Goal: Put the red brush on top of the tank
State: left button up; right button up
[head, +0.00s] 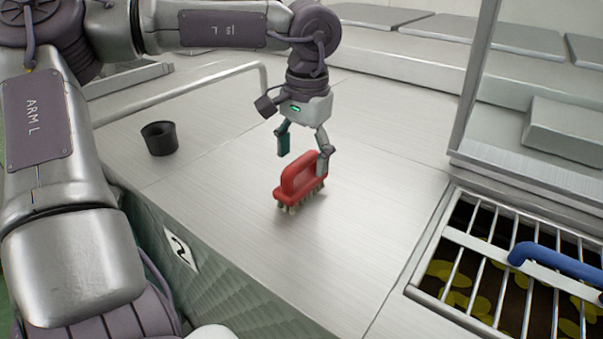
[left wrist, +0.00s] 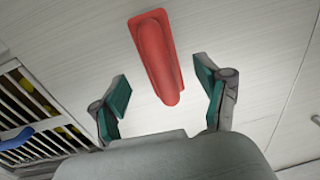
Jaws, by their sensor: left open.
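The red brush (head: 301,178) stands bristles down on the metal top of the tank (head: 345,245), with its handle upward. My left gripper (head: 304,155) is just above and behind the brush, open, with nothing between its fingers. In the left wrist view the brush (left wrist: 155,55) lies ahead of the gap between the open green-padded fingers (left wrist: 163,100). I cannot tell from the head view whether a finger touches the brush. My right gripper is not in view.
A grated opening (head: 510,270) with a blue handle (head: 555,262) lies at the right. A black cup (head: 159,138) stands at the left near a bent metal rail (head: 185,88). Bare metal surrounds the brush.

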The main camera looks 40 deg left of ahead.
aim_at(305, 164)
pick_arm(q)
jog(key=r, duration=0.2)
jog(key=r+b, duration=0.1)
jog(key=r, duration=0.5)
jog(key=shift+d, duration=0.35)
